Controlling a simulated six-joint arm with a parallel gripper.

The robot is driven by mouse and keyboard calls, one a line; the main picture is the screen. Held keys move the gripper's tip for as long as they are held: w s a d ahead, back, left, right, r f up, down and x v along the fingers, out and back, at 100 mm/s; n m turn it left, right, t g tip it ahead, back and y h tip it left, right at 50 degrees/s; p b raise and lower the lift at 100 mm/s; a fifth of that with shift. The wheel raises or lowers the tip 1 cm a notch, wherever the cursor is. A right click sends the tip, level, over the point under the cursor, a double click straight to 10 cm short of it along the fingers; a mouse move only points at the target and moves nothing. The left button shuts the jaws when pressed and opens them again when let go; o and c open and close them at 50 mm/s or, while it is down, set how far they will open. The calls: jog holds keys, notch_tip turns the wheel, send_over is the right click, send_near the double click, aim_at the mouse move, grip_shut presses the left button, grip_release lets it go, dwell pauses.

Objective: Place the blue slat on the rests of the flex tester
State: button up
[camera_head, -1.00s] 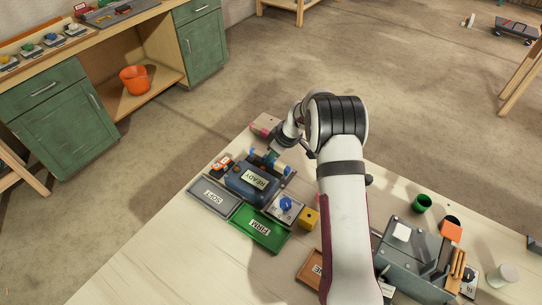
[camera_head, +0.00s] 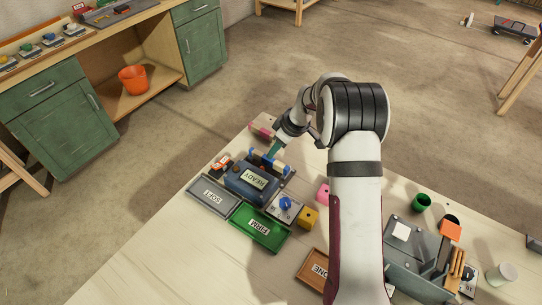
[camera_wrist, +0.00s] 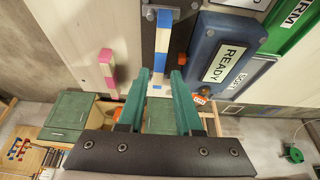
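The blue slat (camera_wrist: 160,55), striped blue and white, lies lengthwise over the dark bed of the flex tester (camera_head: 252,182), whose blue body bears a READY label. In the head view the slat (camera_head: 270,161) seems to span the tester's two end rests; contact at each end is too small to tell. My gripper (camera_wrist: 156,78) has green fingers set wide apart, one on each side of the slat's near end, with gaps to it. In the head view my gripper (camera_head: 273,151) is just above the tester's far side.
A pink bar (camera_wrist: 106,72) lies beside the tester. A grey bin (camera_head: 415,255) stands right. The front-left tabletop is clear.

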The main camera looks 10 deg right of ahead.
jog(key=v, duration=0.7)
jog(key=s+a+r+m+g, duration=0.1)
jog(key=s+a+r+m, duration=0.25)
jog(key=s, duration=0.45)
jog(key=s+a+r+m+g, duration=0.1)
jog(key=s+a+r+m, duration=0.15)
jog(key=s+r, duration=0.4)
jog(key=s+a+f+m+g+h, duration=0.1)
jog(key=s+m, duration=0.7)
jog(key=s, duration=1.5)
jog(key=shift+a+f+m, duration=0.25)
jog(key=shift+f+m, duration=0.05)
jog(key=shift+f, duration=0.2)
